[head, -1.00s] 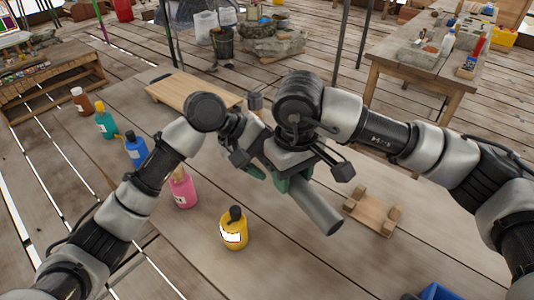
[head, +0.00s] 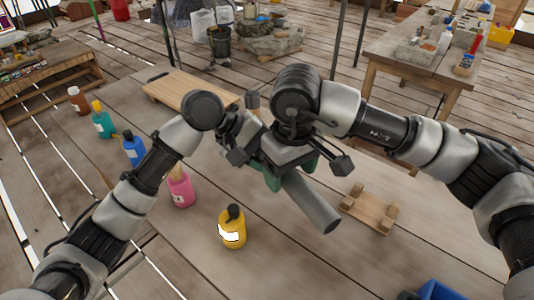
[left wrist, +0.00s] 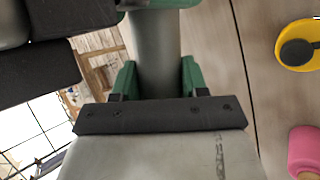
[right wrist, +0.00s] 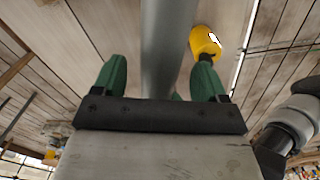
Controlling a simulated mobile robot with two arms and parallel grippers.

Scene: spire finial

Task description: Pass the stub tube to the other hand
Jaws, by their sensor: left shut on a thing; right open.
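The stub tube (head: 311,205) is a plain grey cylinder, held in the air above the table and slanting down to the right in the head view. My left gripper (left wrist: 155,75) is shut on the tube (left wrist: 155,50), with green fingers on both sides of it. My right gripper (head: 290,172) is over the tube's middle. In the right wrist view its green fingers (right wrist: 160,80) stand open either side of the tube (right wrist: 167,45), with a gap at each side. In the head view my right gripper hides most of my left gripper and the tube's far end.
A yellow bottle (head: 232,230) and a pink bottle (head: 181,190) stand on the table near my arms. Blue (head: 134,150), teal (head: 103,122) and brown (head: 77,100) bottles stand farther left. A wooden cradle (head: 371,210) lies at right, a board (head: 185,92) behind, a blue bin (head: 438,290) at the front.

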